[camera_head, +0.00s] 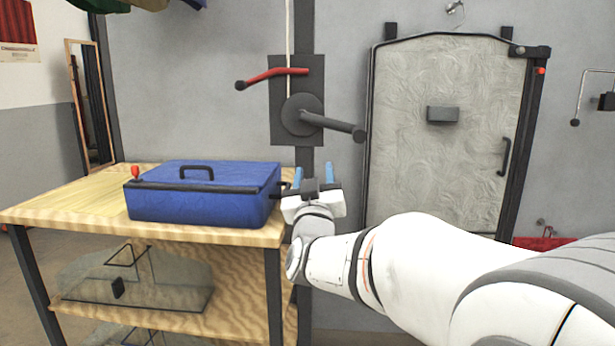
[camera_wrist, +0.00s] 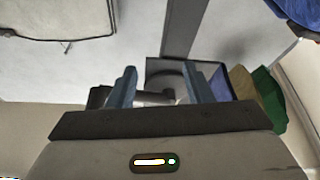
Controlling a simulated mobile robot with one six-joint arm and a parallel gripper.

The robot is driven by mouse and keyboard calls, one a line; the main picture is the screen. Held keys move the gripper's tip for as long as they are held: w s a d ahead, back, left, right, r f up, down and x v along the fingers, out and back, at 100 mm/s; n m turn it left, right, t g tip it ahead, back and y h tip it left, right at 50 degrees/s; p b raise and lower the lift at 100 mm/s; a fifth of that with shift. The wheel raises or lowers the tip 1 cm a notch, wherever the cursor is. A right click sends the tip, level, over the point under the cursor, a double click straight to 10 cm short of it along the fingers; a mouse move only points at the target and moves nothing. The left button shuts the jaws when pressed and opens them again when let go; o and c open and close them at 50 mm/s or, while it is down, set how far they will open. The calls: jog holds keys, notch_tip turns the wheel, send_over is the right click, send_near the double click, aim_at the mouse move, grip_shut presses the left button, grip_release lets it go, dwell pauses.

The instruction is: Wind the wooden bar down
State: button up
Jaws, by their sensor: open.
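A dark winch plate (camera_head: 283,135) is fixed to a post on the wall, with a round drum (camera_head: 300,115) on it. A grey crank arm with a black grip (camera_head: 345,130) sticks out from the drum to the lower right. A red lever (camera_head: 270,75) with a dark knob sits above the drum. A pale rope (camera_head: 289,35) runs up from the plate. My gripper (camera_head: 313,175) is open and empty, fingers upward, below the crank and apart from it. In the wrist view, the crank (camera_wrist: 153,97) shows between the blue fingers (camera_wrist: 160,88). I cannot make out the wooden bar.
A blue case (camera_head: 205,205) stands on a wooden table (camera_head: 60,215) just left of my gripper. A grey door (camera_head: 440,160) is to the right. Coloured cloths (camera_head: 130,4) hang at the top left; they also show in the wrist view (camera_wrist: 243,85).

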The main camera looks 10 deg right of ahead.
jog(key=v, duration=0.8)
jog(key=shift+p, duration=0.4)
jog(key=shift+w, duration=0.1)
jog(key=shift+c, duration=0.4)
